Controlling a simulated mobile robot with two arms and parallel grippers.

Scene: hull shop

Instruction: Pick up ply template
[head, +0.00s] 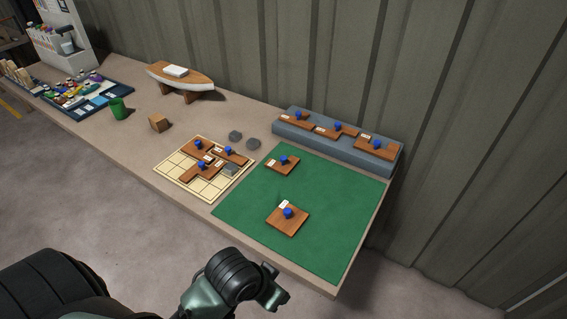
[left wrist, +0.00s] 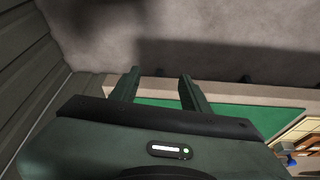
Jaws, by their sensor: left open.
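Several brown wooden plates with blue knobs and white labels look like ply templates. A squarish one (head: 279,225) lies on the near part of the green mat (head: 325,200). A smaller one (head: 274,168) lies near the mat's back edge. Others sit on the gridded board (head: 176,162) and on the blue-grey rack (head: 343,143). My left gripper (head: 274,293) is in front of the table's near edge, apart from every plate. In the left wrist view its two fingers (left wrist: 158,76) are spread with nothing between them. My right gripper is not in view.
Two grey blocks (head: 236,136) lie behind the board. A wooden cube (head: 159,123), a green cup (head: 118,109) and a model boat (head: 181,79) stand farther left. A corrugated wall (head: 330,60) rises behind the table. The mat's right side is clear.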

